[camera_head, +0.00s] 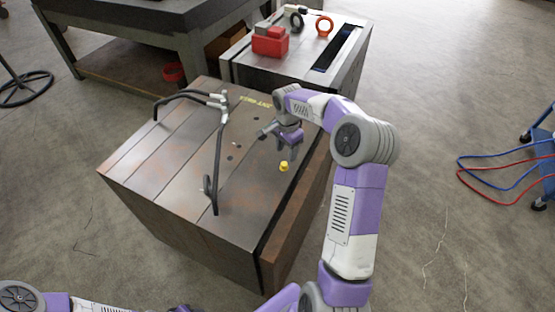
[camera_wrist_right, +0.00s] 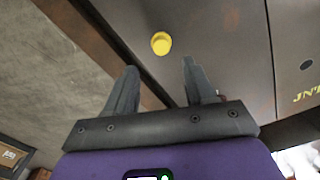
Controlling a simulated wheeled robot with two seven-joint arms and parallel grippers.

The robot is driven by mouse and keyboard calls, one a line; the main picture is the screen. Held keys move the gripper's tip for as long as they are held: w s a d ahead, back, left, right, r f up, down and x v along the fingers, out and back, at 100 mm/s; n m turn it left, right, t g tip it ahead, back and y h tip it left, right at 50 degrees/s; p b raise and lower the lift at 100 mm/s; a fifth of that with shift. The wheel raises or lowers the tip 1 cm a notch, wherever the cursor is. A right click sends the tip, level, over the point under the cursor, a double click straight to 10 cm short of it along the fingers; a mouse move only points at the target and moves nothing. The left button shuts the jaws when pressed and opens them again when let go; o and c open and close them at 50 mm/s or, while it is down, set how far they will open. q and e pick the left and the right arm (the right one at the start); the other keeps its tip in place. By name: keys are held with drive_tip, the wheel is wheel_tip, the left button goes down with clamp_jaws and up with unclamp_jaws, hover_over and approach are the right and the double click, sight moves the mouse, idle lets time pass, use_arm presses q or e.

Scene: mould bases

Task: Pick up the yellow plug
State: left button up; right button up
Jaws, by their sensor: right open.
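The yellow plug (camera_head: 284,166) stands on the top of the near mould base (camera_head: 170,165), close to its right edge. In the right wrist view the yellow plug (camera_wrist_right: 161,43) lies beyond the fingertips, between their lines and a little above them in the picture. My right gripper (camera_head: 286,150) is just above and behind the plug in the head view. In the right wrist view the right gripper (camera_wrist_right: 158,75) is open, with nothing between its fingers. The plug is apart from both fingers. My left arm shows only in part at the bottom left of the head view; its gripper is not seen.
A bent black metal bar (camera_head: 217,150) lies across the near mould base. A second base (camera_head: 350,55) behind holds a red block (camera_head: 270,42) and an orange ring (camera_head: 324,26). Blue and red hoses (camera_head: 490,195) lie on the floor at right.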

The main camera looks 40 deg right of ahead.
sight(284, 164)
drive_tip(key=shift+s+a+f, duration=0.1)
drive_tip(key=shift+s+f, duration=0.05)
drive_tip(key=shift+f, duration=0.8)
drive_tip(key=f, duration=0.1)
drive_tip(key=f+b, duration=0.2)
drive_tip(key=shift+w+a+f, duration=0.2)
drive_tip(key=shift+a+f, duration=0.05)
drive_tip(key=shift+f, duration=0.5)
drive_tip(key=shift+r, duration=0.1)
drive_tip(key=shift+c, duration=0.5)
drive_tip(key=shift+w, duration=0.1)
clamp_jaws()
